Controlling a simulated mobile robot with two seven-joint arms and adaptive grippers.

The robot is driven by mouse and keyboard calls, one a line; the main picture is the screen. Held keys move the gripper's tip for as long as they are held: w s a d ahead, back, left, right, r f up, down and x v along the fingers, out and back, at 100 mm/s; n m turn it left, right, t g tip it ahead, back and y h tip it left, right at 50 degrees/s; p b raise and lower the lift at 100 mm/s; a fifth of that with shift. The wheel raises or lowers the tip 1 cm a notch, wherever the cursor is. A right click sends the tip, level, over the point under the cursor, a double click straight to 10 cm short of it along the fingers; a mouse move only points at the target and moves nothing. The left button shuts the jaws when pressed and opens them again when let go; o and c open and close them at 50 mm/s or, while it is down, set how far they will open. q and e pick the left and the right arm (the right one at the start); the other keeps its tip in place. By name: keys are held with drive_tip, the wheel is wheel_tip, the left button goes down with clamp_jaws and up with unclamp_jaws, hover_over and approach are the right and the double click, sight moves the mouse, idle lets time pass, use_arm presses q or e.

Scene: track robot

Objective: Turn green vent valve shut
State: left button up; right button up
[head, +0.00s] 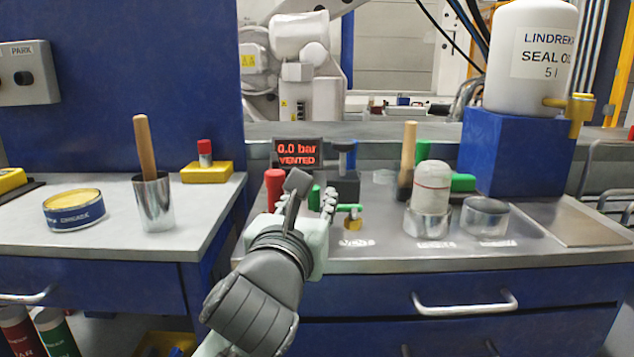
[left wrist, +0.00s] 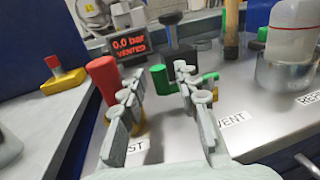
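The green vent valve handle (head: 350,208) sits on a small brass body (head: 353,223) behind the VENT label. The handle also shows in the left wrist view (left wrist: 208,78), partly hidden by a finger. A green upright grip (left wrist: 160,79) shows between the fingers, beyond them; I cannot tell whether it joins the handle. My left gripper (head: 312,194) is open, just left of the valve in the head view. In the left wrist view its fingers (left wrist: 160,103) are apart, with nothing between their tips. I cannot tell whether a finger touches the handle. My right gripper is out of view.
A red handle (left wrist: 103,79) stands close left of the left finger. A display (head: 297,153) reads 0.0 bar, VENTED. A blue-topped fitting (head: 344,160) stands behind the valve. A white-topped canister (head: 430,187) and a wooden-handled tool (head: 408,150) stand to the right.

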use_arm(q)
drive_tip(key=w, duration=0.3)
drive_tip(key=w+d, duration=0.1)
drive_tip(key=w, duration=0.2)
drive_tip(key=shift+d, duration=0.1)
drive_tip(key=shift+c, duration=0.3)
clamp_jaws()
